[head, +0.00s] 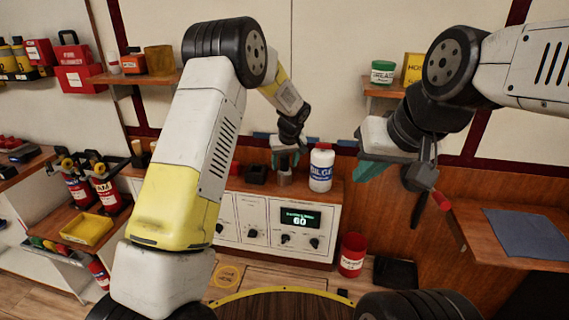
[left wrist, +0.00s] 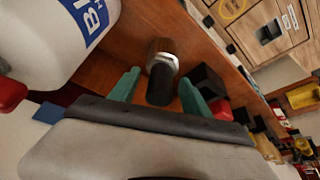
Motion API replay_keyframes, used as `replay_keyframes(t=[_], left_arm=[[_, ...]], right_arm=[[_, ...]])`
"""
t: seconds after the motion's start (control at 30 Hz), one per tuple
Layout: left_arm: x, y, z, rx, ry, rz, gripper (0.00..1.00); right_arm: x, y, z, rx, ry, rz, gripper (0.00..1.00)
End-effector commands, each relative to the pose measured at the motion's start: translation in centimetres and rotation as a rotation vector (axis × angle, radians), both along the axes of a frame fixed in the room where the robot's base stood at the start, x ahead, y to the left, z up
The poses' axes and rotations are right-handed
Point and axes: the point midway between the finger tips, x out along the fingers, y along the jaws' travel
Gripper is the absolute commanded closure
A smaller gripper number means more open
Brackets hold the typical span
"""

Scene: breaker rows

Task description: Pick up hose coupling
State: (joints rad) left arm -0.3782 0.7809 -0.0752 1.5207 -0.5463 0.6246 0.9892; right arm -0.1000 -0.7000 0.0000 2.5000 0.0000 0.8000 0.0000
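The hose coupling (head: 285,178) is a small upright cylinder on the wooden counter. In the left wrist view the hose coupling (left wrist: 161,68) shows a dark stem and a shiny metal collar. My left gripper (head: 285,155) is above it in the head view. In the left wrist view my left gripper (left wrist: 160,92) has its teal fingers spread, with the coupling's dark end in the gap between them. I see no finger touching it. My right gripper (head: 385,170) hangs in the air to the right; its finger gap is not clear.
A white bottle with a blue label (head: 321,170) stands close right of the coupling. A dark open box (head: 256,173) is close on its left. Below the counter is a white control panel (head: 272,226). A dark tool with a red end (head: 424,192) shows by my right gripper.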

Motion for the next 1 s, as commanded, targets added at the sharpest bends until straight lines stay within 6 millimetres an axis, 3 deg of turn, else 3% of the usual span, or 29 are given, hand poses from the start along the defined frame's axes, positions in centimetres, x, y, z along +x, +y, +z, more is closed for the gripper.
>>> replay_keyframes(t=[0.03,0.27,0.63,1.0], left_arm=[[0.0,0.0,0.0,0.0,0.0,0.0,0.54],[0.0,0.0,0.0,0.0,0.0,0.0,0.99],[0.1,0.0,0.9,0.0,-0.003,0.001,1.0],[0.0,0.0,7.8,-0.001,-0.003,-0.001,1.0]], right_arm=[[0.0,0.0,0.0,0.0,0.0,0.0,1.0],[0.0,0.0,0.0,0.0,0.0,0.0,1.0],[0.0,0.0,0.0,0.0,0.0,0.0,1.0],[0.0,0.0,0.0,0.0,0.0,0.0,1.0]])
